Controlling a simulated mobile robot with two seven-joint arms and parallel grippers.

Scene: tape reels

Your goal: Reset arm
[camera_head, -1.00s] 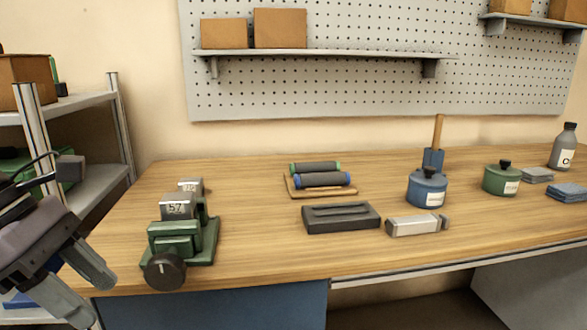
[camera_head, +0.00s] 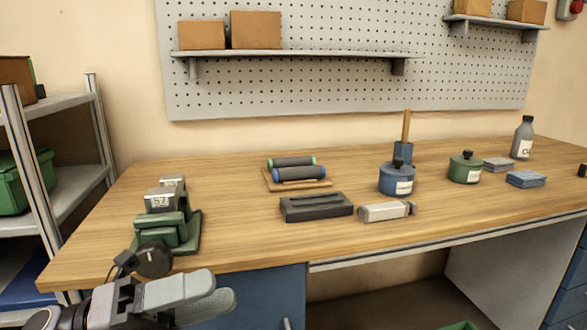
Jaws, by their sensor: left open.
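My left gripper (camera_head: 208,297) shows at the bottom left, in front of the workbench's front edge and below the tabletop. Its fingers point to the right. They are open, with nothing seen between them. The gripper partly overlaps the blue cabinet front in the picture. A green machine (camera_head: 168,230) with a dark round knob (camera_head: 154,260) and metal blocks, one marked 57, stands on the bench just beyond the gripper. My right gripper is not in view.
The wooden workbench (camera_head: 240,238) holds two rollers on a board (camera_head: 297,173), a dark tray (camera_head: 316,207), a light metal block (camera_head: 385,211), a blue pot (camera_head: 396,180), a green pot (camera_head: 465,168) and a bottle (camera_head: 523,138). A metal shelf rack (camera_head: 75,178) stands left.

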